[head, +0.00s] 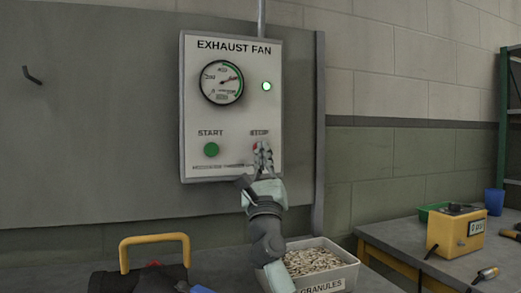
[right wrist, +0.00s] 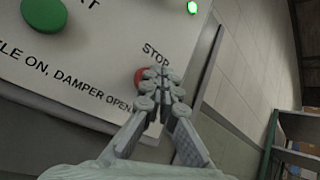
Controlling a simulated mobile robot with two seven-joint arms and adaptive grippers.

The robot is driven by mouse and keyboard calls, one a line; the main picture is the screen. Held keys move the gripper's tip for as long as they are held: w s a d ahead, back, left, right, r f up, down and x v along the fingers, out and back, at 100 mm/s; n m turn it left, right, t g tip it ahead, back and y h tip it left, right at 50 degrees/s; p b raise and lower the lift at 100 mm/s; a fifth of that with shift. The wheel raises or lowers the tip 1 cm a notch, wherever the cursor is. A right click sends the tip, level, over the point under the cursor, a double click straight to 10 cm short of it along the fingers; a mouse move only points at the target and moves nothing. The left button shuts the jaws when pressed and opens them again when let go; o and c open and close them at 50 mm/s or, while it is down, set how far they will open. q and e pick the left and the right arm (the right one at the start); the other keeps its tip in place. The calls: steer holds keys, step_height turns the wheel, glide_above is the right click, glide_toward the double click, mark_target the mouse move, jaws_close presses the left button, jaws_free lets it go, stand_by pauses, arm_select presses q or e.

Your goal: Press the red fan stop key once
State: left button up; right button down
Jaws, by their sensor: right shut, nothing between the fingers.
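The red stop key (right wrist: 140,75) is on the white exhaust fan panel (head: 222,125), under the STOP label. In the head view only a sliver of the key (head: 255,147) shows past my right gripper (head: 263,152). My right gripper also shows in the right wrist view (right wrist: 158,84). It is shut and empty, with its fingertips in front of the key and covering part of it. I cannot tell if they touch it. My left gripper is not in view.
The green start key (head: 211,150) is left of the stop key. A gauge (head: 222,82) and a lit green lamp (head: 266,86) are above. Below stand a white bin of granules (head: 345,272), a yellow-handled toolbox (head: 154,241) and a yellow device (head: 455,232).

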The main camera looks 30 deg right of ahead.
steer(key=shift+w+d, duration=0.1)
steer(key=shift+w, duration=0.15)
stand_by(0.4)
steer(key=shift+s+a+p, duration=0.2)
steer(key=shift+s+p, duration=0.3)
steer(key=shift+s, duration=0.25)
